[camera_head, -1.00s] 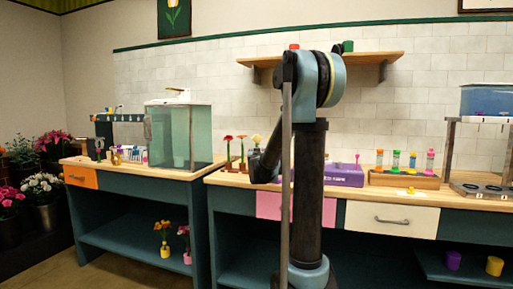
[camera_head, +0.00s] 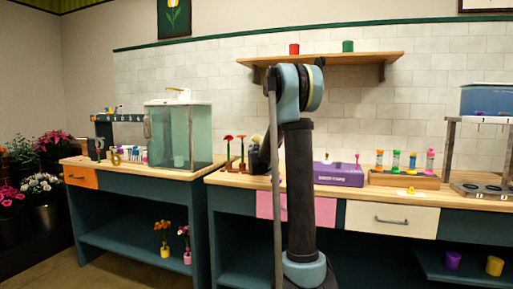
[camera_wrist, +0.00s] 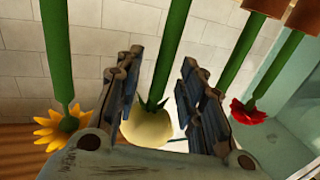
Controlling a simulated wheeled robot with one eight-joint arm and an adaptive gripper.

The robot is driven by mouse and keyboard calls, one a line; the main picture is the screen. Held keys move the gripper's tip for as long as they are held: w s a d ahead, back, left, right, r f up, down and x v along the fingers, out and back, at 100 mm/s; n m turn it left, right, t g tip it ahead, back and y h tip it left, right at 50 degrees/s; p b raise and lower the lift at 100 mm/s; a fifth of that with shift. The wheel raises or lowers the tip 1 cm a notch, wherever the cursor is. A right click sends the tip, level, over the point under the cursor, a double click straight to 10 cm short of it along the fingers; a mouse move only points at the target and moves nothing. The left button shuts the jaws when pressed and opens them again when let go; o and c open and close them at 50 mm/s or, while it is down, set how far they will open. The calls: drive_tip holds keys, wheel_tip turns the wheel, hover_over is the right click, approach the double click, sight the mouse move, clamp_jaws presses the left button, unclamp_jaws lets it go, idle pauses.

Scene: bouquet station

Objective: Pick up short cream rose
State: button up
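The cream rose (camera_wrist: 147,130) shows in the wrist view with its pale round head low and its green stem (camera_wrist: 172,45) running up the picture. My gripper (camera_wrist: 162,62) is open, with one finger on each side of the stem close to the head. I cannot tell whether either finger touches it. In the head view my arm hides most of my gripper and the cream rose at the flower rack.
In the wrist view a yellow flower (camera_wrist: 58,128) stands left of my gripper and a red flower (camera_wrist: 248,113) right. Another stem is at the right. In the head view, red flowers (camera_head: 228,138) stand left of my arm, and a purple box (camera_head: 338,174) right.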

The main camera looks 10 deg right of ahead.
drive_tip(key=shift+w, duration=0.35)
clamp_jaws()
drive_tip(key=shift+r, duration=8.5)
